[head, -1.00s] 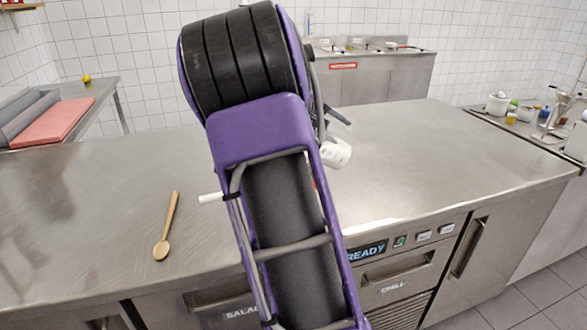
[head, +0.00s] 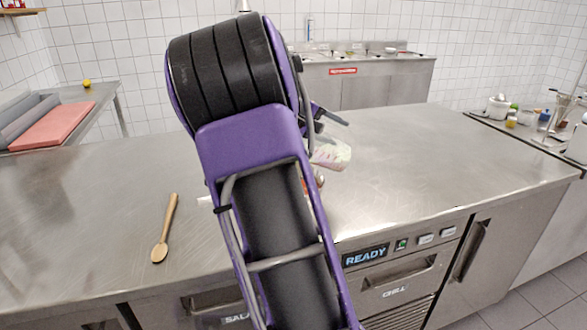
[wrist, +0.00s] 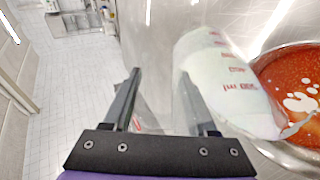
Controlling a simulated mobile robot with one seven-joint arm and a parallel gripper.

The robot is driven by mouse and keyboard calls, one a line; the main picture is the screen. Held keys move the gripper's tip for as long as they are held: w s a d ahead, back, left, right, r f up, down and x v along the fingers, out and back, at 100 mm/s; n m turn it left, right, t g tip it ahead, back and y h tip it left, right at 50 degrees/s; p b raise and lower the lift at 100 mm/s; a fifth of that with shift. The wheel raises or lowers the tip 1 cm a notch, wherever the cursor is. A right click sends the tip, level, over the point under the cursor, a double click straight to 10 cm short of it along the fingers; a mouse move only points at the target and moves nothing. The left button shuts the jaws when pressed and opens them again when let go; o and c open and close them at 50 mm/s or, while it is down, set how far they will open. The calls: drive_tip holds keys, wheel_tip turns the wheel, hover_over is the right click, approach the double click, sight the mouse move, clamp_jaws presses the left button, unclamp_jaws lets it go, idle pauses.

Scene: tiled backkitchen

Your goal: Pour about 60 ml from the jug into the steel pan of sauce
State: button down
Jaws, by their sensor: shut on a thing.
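The clear jug (wrist: 222,72) has red markings and holds white liquid. It is strongly tilted in the wrist view, its lower part beside the sauce. My gripper (wrist: 160,100) is shut on the jug; the exact contact is hard to make out through the clear wall. The steel pan (wrist: 279,151) of red-orange sauce is at the right edge, partly cut off. White patches lie on the sauce near the jug. In the head view the jug (head: 331,153) shows just right of my arm, and my arm hides most of the pan.
A wooden spoon (head: 165,230) lies on the steel counter (head: 90,210), left of my arm. The counter's right part is clear. A side bench at the right holds several small containers. A pink board (head: 45,126) is at the far left.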

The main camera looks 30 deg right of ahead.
drive_tip(key=shift+w+a+r+h, duration=0.1)
drive_tip(key=shift+a+r+h, duration=0.1)
drive_tip(key=shift+r+h, duration=0.1)
idle(1.4)
drive_tip(key=shift+s+d+r+y+p, duration=0.25)
drive_tip(key=shift+d+r+y+p, duration=0.3)
drive_tip(key=shift+p, duration=0.55)
drive_tip(key=y+p, duration=0.1)
drive_tip(key=f+y+p, duration=0.1)
drive_tip(key=shift+s+d+f+m+t+p, duration=0.1)
drive_tip(key=shift+s+d+m+t+p, duration=0.1)
drive_tip(key=shift+d+m+t+p, duration=0.2)
drive_tip(key=shift+w+a+f+b, duration=0.15)
drive_tip(key=shift+f+b, duration=0.15)
drive_tip(key=shift+f, duration=0.1)
drive_tip(key=shift+d+r+y+p, duration=0.25)
drive_tip(key=shift+y+p, duration=0.1)
drive_tip(key=shift+p, duration=0.5)
drive_tip(key=shift+s+d+f+y+p, duration=0.1)
drive_tip(key=shift+s+d+y+p, duration=0.1)
drive_tip(key=shift+y+p, duration=0.35)
drive_tip(key=shift+f+t+p, duration=0.25)
drive_tip(key=shift+t+p, duration=0.05)
drive_tip(key=shift+p, duration=0.1)
